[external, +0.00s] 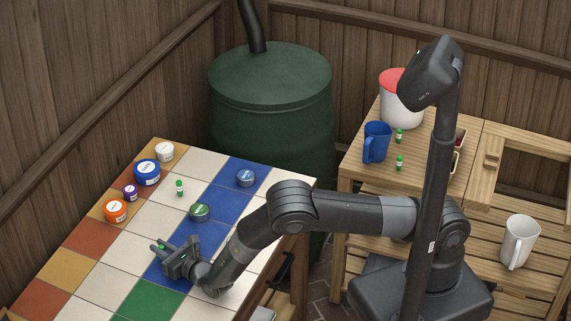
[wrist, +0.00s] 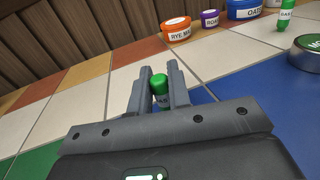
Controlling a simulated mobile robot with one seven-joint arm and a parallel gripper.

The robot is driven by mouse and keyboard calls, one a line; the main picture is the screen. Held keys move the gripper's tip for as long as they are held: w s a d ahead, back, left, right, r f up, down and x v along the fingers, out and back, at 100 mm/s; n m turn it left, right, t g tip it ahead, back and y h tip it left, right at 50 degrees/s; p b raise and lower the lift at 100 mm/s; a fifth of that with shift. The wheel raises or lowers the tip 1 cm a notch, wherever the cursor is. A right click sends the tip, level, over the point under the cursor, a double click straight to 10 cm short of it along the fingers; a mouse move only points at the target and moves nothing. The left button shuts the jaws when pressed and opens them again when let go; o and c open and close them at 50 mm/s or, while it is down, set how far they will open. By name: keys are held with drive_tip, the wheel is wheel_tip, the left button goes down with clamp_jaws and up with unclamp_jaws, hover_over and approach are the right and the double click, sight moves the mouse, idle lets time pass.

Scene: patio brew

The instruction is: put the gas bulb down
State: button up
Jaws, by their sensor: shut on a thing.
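My gripper (external: 161,246) is shut on a small green-capped gas bulb (wrist: 159,86), held upright between the two fingers (wrist: 158,98). It is low over the blue tiles at the near part of the tiled table (external: 95,278). The bulb's lower part is hidden by the gripper, and I cannot tell whether it touches the tiles.
Round tins with green (external: 199,211) and blue (external: 245,177) lids stand on blue tiles. Several labelled tubs, one orange (external: 115,211), line the left edge. A wooden stand at right holds a blue jug (external: 376,142) and two green bulbs. Pale tiles left of my gripper are clear.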

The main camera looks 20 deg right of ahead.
sight(161, 246)
clamp_jaws()
drive_tip(key=shift+r, duration=0.75)
wheel_tip(161, 246, up, 3)
drive_tip(key=shift+f, duration=0.2)
drive_tip(key=w+d+r, duration=0.5)
drive_tip(key=d+r, duration=0.2)
drive_tip(key=d, duration=0.3)
drive_tip(key=shift+d, duration=0.4)
